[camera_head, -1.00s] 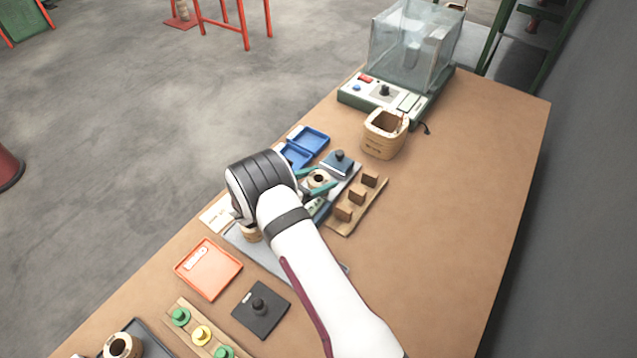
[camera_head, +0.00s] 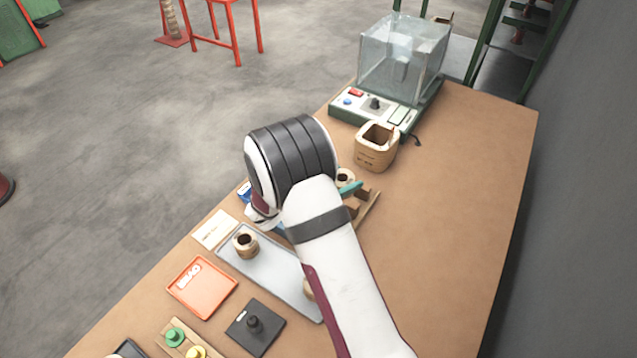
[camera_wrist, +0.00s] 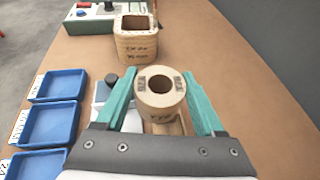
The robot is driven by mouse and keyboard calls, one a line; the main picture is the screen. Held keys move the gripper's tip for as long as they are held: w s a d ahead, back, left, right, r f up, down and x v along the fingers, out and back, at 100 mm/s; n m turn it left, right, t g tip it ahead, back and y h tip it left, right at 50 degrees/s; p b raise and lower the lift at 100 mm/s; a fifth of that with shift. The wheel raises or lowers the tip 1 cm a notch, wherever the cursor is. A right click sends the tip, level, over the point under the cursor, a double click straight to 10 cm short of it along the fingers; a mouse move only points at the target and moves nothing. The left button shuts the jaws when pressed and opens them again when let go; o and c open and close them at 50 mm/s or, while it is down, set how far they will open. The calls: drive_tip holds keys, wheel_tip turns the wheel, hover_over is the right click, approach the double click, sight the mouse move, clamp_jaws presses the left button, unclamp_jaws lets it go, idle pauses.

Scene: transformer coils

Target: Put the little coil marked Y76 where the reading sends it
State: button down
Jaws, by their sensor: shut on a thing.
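My gripper (camera_wrist: 160,88) is shut on a small tan coil (camera_wrist: 161,101), with one green finger on each side of it. The coil has a dark round hole on top and small dark marks that I cannot read. In the head view the coil (camera_head: 345,175) shows just past my wrist, which hides most of the gripper. Three blue trays (camera_wrist: 48,124) with white label cards stand to the left of the gripper in the wrist view. Another small coil (camera_head: 245,243) stands on a grey tray (camera_head: 272,277), and a further one there is partly hidden by my arm.
A large square-sided coil (camera_wrist: 136,42) with handwriting stands ahead, near a test device (camera_head: 375,106) with a clear cover. An orange tray (camera_head: 202,287), a black plate with a knob (camera_head: 254,326) and a wooden peg rack (camera_head: 364,207) are nearby. The table's right side is clear.

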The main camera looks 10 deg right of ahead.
drive_tip(key=s+d+r, duration=0.2)
drive_tip(key=d+r, duration=0.1)
drive_tip(key=d, duration=0.1)
drive_tip(key=s+a+n+t+y, duration=0.2)
drive_tip(key=s+a+n+y, duration=0.1)
drive_tip(key=a, duration=0.6)
drive_tip(key=s+a+n+t+y, duration=0.2)
drive_tip(key=s+a+n+y, duration=0.15)
drive_tip(key=a, duration=0.55)
drive_tip(key=s+a+n+t+y, duration=0.2)
drive_tip(key=a+n+y, duration=0.1)
drive_tip(key=a, duration=0.6)
drive_tip(key=shift+n+y, duration=0.25)
drive_tip(key=a+f, duration=0.2)
drive_tip(key=a, duration=0.1)
drive_tip(key=s+a+f, duration=0.1)
drive_tip(key=a+f, duration=0.2)
drive_tip(key=a, duration=0.1)
drive_tip(key=s+a+f, duration=0.1)
drive_tip(key=a+f, duration=0.1)
drive_tip(key=a, duration=0.2)
drive_tip(key=shift+s+a+f, duration=0.15)
drive_tip(key=shift+s+f, duration=0.05)
drive_tip(key=shift+f, duration=0.1)
drive_tip(key=f, duration=0.4)
drive_tip(key=shift+a, duration=0.2)
drive_tip(key=shift+f, duration=0.15)
